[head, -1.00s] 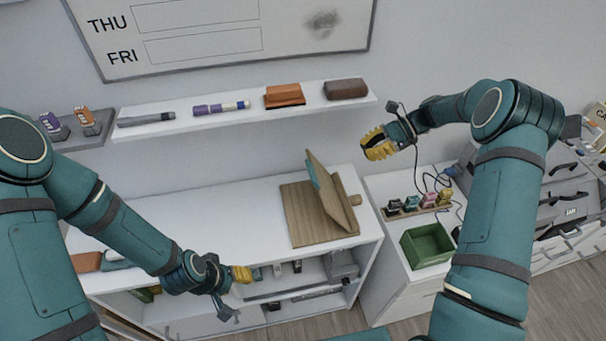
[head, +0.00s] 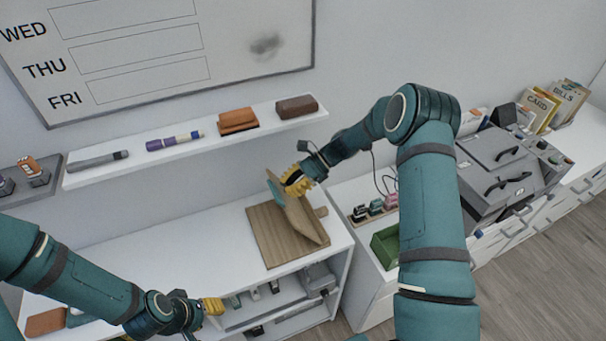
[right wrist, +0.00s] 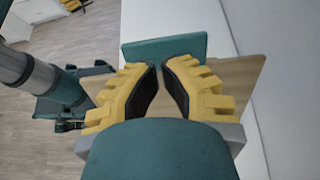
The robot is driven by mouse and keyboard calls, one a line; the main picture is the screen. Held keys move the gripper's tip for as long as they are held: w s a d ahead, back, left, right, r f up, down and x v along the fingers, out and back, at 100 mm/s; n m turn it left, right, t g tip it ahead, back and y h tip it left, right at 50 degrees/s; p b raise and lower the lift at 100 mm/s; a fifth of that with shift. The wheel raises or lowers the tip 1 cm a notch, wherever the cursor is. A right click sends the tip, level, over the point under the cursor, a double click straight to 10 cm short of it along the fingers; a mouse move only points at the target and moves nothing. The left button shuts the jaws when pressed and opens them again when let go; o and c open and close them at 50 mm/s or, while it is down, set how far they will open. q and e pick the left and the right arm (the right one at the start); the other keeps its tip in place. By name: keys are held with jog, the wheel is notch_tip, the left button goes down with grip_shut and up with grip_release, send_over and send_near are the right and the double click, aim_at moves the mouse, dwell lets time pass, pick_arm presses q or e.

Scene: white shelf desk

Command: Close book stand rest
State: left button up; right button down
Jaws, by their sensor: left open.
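The wooden book stand (head: 262,236) lies on the white desk top, with its rest panel (head: 305,222) raised at a tilt above the base. A teal piece (head: 275,192) shows at the panel's upper edge. My right gripper (head: 293,182) is at the panel's upper end. In the right wrist view, the right gripper's fingertips (right wrist: 162,64) nearly meet, with nothing seen between them; the wooden panel (right wrist: 238,85) and teal piece (right wrist: 165,49) are just beyond. Whether they touch is unclear. My left gripper (head: 213,306) is open and empty at the desk's front, away from the stand.
A wall shelf (head: 255,122) above holds pens, a marker and two cases. Right of the desk are stamps (head: 376,208) and a green box (head: 386,245), partly hidden by my right arm.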

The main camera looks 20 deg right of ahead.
pick_arm(q)
jog(key=shift+r, duration=0.1)
pick_arm(e)
jog(key=shift+x, duration=1)
